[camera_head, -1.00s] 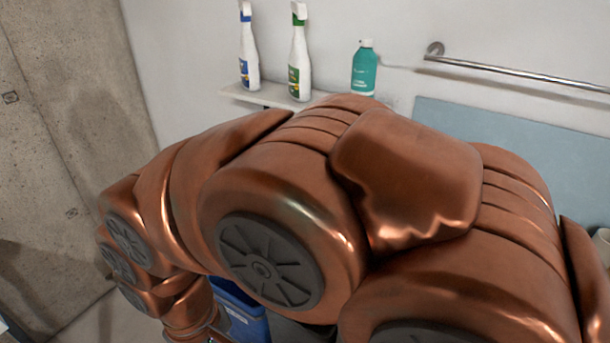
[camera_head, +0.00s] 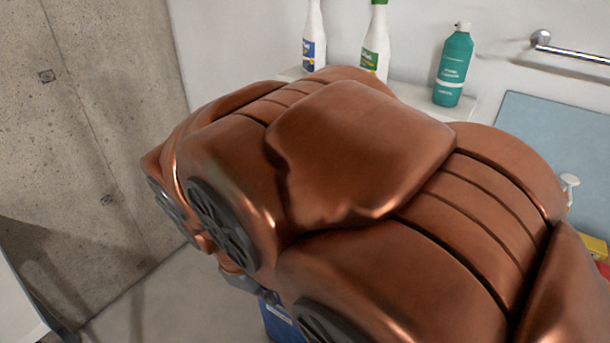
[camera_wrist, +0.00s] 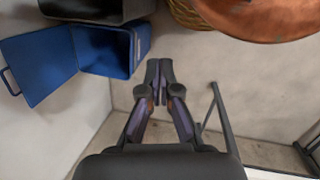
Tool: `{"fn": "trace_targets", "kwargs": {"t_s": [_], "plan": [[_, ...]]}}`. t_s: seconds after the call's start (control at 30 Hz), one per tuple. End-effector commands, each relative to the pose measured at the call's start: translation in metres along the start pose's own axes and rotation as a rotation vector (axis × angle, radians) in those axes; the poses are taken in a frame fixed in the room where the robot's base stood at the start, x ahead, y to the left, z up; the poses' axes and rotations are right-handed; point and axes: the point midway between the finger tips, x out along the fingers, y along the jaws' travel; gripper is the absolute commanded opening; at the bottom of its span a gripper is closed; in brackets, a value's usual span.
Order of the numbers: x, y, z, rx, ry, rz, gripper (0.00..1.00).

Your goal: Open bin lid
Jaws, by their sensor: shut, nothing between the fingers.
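The blue bin (camera_wrist: 106,52) shows at the upper left of the wrist view. Its flat blue lid (camera_wrist: 40,68) extends left from the bin's edge, swung out, and the bin's mouth looks uncovered. A thin dark handle loop (camera_wrist: 9,82) sits on the lid's far left edge. My gripper (camera_wrist: 159,66) is shut with its fingertips together and empty, to the right of the bin and apart from it. In the head view only a small blue part of the bin (camera_head: 281,320) shows below my arm, which hides the rest and the gripper.
A dark container (camera_wrist: 97,10) stands beside the bin, near a wicker basket (camera_wrist: 188,12). A dark metal frame (camera_wrist: 222,115) stands right of my gripper. Spray bottles (camera_head: 375,45) and a teal bottle (camera_head: 454,70) stand on a wall shelf (camera_head: 480,104). A concrete wall (camera_head: 95,130) is at left.

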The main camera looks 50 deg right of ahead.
Motion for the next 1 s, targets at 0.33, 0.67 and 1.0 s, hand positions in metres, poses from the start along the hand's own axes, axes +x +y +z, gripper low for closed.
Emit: {"fn": "trace_targets", "kwargs": {"t_s": [0.33, 0.67, 1.0], "plan": [[0.053, 0.138, -0.026, -0.491, -0.235, 0.369, 0.00], [0.070, 0.246, -0.051, -1.068, -0.668, 0.532, 0.00], [0.102, 0.321, -0.109, -1.743, -1.224, 0.421, 0.00]]}}
